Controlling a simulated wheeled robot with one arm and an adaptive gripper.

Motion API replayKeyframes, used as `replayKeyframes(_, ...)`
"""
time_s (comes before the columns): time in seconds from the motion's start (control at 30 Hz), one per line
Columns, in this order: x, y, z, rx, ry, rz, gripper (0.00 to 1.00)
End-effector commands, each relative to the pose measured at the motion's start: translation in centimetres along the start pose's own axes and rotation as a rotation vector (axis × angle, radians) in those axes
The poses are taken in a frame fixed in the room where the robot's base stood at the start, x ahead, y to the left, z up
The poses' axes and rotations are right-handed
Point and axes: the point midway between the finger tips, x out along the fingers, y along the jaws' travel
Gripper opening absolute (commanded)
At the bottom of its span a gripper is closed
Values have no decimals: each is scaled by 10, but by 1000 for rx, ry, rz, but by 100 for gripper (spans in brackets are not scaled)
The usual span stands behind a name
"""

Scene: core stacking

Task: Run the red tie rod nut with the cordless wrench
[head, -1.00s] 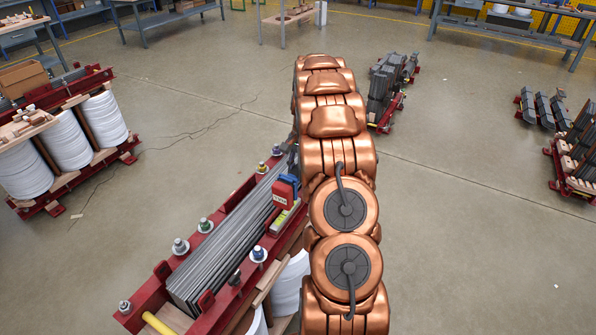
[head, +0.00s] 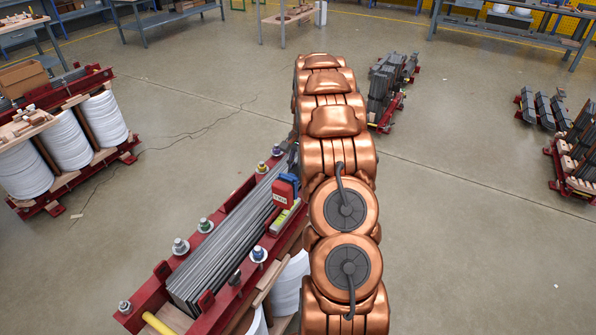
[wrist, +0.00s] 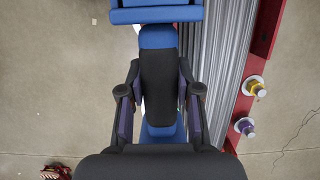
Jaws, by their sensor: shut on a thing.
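The cordless wrench (wrist: 158,82) is blue with a black grip and stands between my fingers in the wrist view. My gripper (wrist: 159,95) is shut on that grip. In the head view, a blue-and-red part of the wrench (head: 285,190) shows above the core's right beam, left of my arm; my gripper is hidden there. Coloured tie rod nuts sit along the red beams, including a yellow nut (wrist: 257,89) and a purple nut (wrist: 246,128), both right of the wrench in the wrist view. I cannot pick out a red nut; the wrench's working end is hidden.
The grey laminated core (head: 225,243) lies between the red clamping beams (head: 150,291). A wound core with white coils (head: 65,139) stands at the left. More core stacks stand at the right, and workbenches (head: 172,17) line the back. Bare floor lies between them.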

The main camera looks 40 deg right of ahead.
Motion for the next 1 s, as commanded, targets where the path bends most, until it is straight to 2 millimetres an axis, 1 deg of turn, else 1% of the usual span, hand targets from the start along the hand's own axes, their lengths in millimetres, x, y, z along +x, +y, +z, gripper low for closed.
replayKeyframes(0.1,-7,-1,1,-1,3,-2,0)
replayKeyframes(1.0,-44,-1,10,-1,4,-2,0)
